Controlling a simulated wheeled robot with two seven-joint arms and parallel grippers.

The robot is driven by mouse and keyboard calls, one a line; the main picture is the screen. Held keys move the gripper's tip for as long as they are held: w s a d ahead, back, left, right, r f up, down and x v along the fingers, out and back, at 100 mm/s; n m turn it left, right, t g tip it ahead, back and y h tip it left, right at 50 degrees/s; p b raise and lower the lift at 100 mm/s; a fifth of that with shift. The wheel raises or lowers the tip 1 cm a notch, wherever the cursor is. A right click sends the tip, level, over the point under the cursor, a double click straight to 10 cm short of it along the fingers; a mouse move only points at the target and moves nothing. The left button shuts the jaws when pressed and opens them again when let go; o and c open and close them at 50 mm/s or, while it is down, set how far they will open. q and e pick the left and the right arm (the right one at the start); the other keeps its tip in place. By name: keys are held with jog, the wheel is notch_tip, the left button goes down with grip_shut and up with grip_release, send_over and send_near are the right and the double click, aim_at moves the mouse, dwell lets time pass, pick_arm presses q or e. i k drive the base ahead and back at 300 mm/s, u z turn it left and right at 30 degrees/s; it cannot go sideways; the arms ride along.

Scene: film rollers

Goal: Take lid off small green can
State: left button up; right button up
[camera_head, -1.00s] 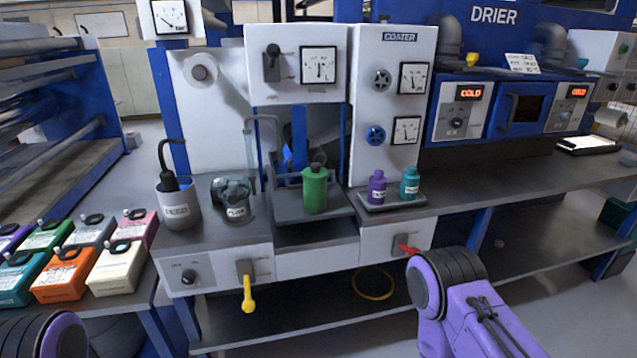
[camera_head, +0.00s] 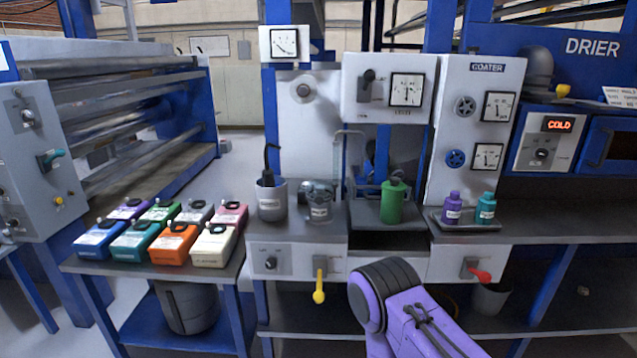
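The green can (camera_head: 392,203) stands upright in the recessed bay of the coater bench, with a dark grey-green lid or cap (camera_head: 396,177) on its top. A purple part of my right arm rises from the bottom centre, in front of the bench and below the can, apart from it. The fingers of my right gripper do not show. My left gripper is out of view.
A purple bottle (camera_head: 453,208) and a teal bottle (camera_head: 486,208) stand on a small tray (camera_head: 437,219) right of the can. A grey pot (camera_head: 271,202) and a glass-like jar (camera_head: 319,203) stand to its left. Several coloured boxes (camera_head: 172,244) cover the left table. Yellow (camera_head: 319,297) and red (camera_head: 484,276) levers stick out in front.

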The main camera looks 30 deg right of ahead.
aim_at(393, 186)
jog(key=u, duration=0.25)
jog(key=i, duration=0.85)
jog(key=z, duration=1.8)
